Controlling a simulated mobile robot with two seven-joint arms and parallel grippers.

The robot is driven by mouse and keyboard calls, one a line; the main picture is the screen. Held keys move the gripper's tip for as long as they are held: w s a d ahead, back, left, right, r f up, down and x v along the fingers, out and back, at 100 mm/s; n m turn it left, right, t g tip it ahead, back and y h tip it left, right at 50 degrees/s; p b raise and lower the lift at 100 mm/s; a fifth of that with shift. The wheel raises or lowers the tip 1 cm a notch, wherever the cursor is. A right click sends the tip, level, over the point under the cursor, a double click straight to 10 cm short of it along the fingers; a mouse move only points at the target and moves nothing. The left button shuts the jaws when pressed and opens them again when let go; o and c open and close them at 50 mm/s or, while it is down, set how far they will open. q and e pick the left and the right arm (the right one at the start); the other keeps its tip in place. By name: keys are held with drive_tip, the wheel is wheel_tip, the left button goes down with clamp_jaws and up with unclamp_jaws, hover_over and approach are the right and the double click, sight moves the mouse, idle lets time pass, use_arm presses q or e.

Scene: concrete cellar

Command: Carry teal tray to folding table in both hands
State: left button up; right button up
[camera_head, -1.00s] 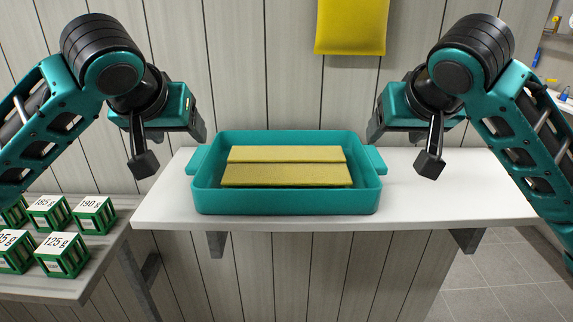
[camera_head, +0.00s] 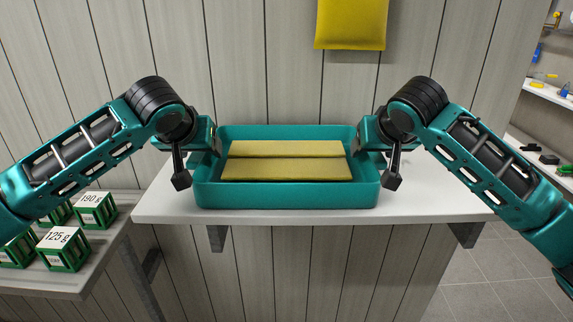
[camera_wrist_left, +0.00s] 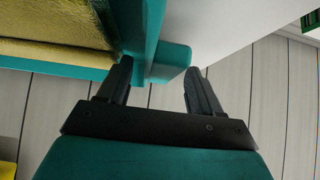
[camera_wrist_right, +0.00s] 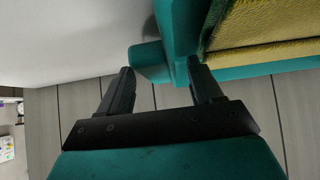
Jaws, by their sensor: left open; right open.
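The teal tray (camera_head: 287,196) sits on a white wall shelf (camera_head: 430,200) and holds two yellow slabs (camera_head: 286,168) lying side by side. My left gripper (camera_wrist_left: 155,85) is open at the tray's left end. In the left wrist view the teal handle (camera_wrist_left: 172,62) lies just ahead of the gap between its fingers. My right gripper (camera_wrist_right: 160,88) is open at the tray's right end, with the other handle (camera_wrist_right: 147,58) just ahead of its finger gap. In the head view the wrists hide both handles. No folding table is recognisable.
A lower shelf (camera_head: 95,262) at the left holds several green crates with weight labels (camera_head: 65,250). A yellow item (camera_head: 350,24) hangs on the panelled wall behind the tray. Shelves with small items (camera_head: 550,92) stand at the far right, above open tiled floor.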

use_arm(q)
drive_tip(key=shift+w+f, duration=0.35)
use_arm(e)
drive_tip(key=shift+w+f, duration=0.35)
use_arm(q)
drive_tip(key=shift+c, duration=0.5)
use_arm(e)
drive_tip(key=shift+c, duration=0.5)
use_arm(q)
clamp_jaws()
use_arm(e)
clamp_jaws()
use_arm(q)
drive_tip(key=shift+r, duration=0.1)
use_arm(e)
drive_tip(key=shift+r, duration=0.1)
